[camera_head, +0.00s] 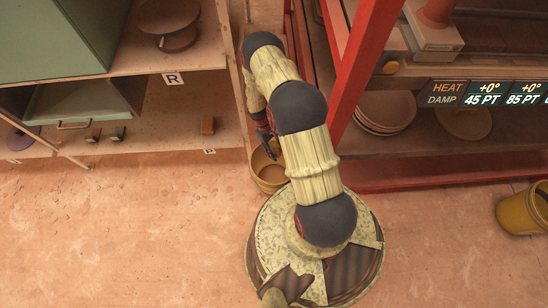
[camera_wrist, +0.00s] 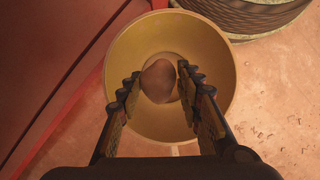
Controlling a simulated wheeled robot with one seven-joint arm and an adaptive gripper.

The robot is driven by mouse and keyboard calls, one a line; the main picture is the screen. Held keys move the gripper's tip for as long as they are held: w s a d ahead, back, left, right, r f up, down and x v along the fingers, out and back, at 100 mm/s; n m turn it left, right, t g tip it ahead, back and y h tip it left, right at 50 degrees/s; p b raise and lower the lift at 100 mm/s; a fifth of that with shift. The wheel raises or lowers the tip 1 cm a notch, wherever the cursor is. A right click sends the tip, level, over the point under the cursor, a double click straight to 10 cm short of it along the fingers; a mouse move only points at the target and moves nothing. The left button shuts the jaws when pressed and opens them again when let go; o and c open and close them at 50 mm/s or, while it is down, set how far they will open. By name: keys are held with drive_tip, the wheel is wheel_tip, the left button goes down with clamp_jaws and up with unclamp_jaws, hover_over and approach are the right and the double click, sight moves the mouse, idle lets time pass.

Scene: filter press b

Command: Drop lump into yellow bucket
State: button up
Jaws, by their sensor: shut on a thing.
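My gripper (camera_wrist: 158,76) is shut on a brown, rounded lump (camera_wrist: 159,84), held between its two fingertips. Below it is a yellow-ochre bucket (camera_wrist: 222,62), seen from above in the wrist view with the lump over its middle. In the head view this bucket (camera_head: 268,183) stands on the floor beside my base, partly hidden by my arm. My gripper (camera_head: 266,137) is small and dark above it there, and the lump cannot be made out.
A wooden shelf unit (camera_head: 212,120) with small blocks stands at the left. A red frame (camera_head: 365,75) with a low red beam (camera_head: 440,172) and stacked plates (camera_head: 385,112) stands close on the right. The front floor is clear on both sides of my base.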

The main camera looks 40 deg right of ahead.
drive_tip(key=o, duration=1.3)
wheel_tip(320, 180, up, 10)
drive_tip(key=shift+f, duration=0.1)
drive_tip(key=shift+s, duration=0.1)
idle(0.4)
